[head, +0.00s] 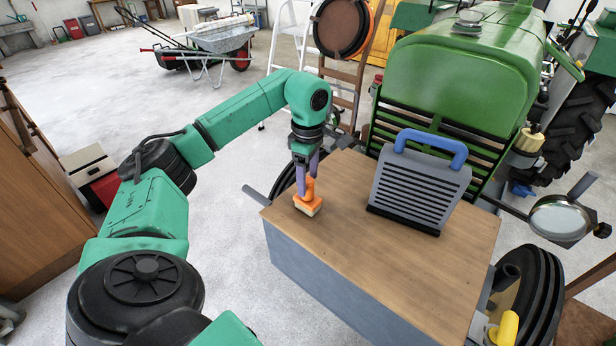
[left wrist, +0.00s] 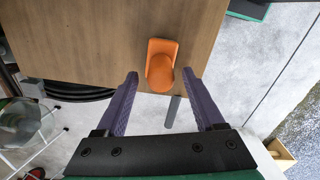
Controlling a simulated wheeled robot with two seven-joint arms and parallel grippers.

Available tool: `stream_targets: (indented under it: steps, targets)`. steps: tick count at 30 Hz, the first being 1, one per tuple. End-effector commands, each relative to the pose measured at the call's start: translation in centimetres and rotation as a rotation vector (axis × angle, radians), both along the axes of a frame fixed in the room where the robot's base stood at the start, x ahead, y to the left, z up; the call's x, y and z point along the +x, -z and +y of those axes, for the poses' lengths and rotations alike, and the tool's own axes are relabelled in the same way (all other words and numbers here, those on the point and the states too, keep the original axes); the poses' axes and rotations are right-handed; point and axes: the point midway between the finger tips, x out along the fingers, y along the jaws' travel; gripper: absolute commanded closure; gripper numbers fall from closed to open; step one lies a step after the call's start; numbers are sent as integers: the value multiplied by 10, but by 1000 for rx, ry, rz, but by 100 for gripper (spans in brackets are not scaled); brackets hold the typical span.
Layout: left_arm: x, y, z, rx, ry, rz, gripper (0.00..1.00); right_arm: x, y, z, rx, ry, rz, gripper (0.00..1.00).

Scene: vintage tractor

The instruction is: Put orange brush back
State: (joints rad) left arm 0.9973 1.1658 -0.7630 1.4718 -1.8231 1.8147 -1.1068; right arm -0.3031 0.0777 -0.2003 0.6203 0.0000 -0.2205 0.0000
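The orange brush (head: 306,197), with pale bristles underneath, is at the left corner of the wooden-topped table (head: 370,240). In the left wrist view the brush (left wrist: 161,66) lies against the tabletop near its edge. My left gripper (head: 307,178) points down over the brush from above. In the left wrist view its two purple fingers (left wrist: 159,78) are spread, with the brush's near end between the tips and a gap on each side. The gripper is open and holds nothing. My right gripper is not in view.
A grey slatted unit with a blue handle (head: 420,182) stands on the table, right of the brush. The green tractor (head: 465,70) is directly behind the table. A round mirror or lamp (head: 560,220) sticks out at the right. The tabletop's front part is clear.

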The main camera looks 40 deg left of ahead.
Motion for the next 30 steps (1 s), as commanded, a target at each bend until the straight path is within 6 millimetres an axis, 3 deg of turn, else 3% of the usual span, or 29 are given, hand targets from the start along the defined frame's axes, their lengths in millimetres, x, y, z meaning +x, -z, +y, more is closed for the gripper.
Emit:
stream_targets:
  steps: [5, 8, 13, 15, 18, 22, 30]
  targets:
    - [1, -4, 0, 0, 0, -2, 30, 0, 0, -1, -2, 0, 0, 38]
    - [2, -17, -1, -2, 0, -6, 30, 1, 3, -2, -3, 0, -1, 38]
    - [1, -63, -1, -3, 1, -7, 30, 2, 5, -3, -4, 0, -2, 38]
    - [1, -91, 0, 0, -1, -5, 30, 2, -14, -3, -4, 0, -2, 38]
    - [1, -113, 0, 1, -1, -4, 30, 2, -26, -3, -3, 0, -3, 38]
    - [0, -122, 0, 0, -2, -1, 30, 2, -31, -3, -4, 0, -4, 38]
    - [0, -120, 0, 0, -1, 0, 30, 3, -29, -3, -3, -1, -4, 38]
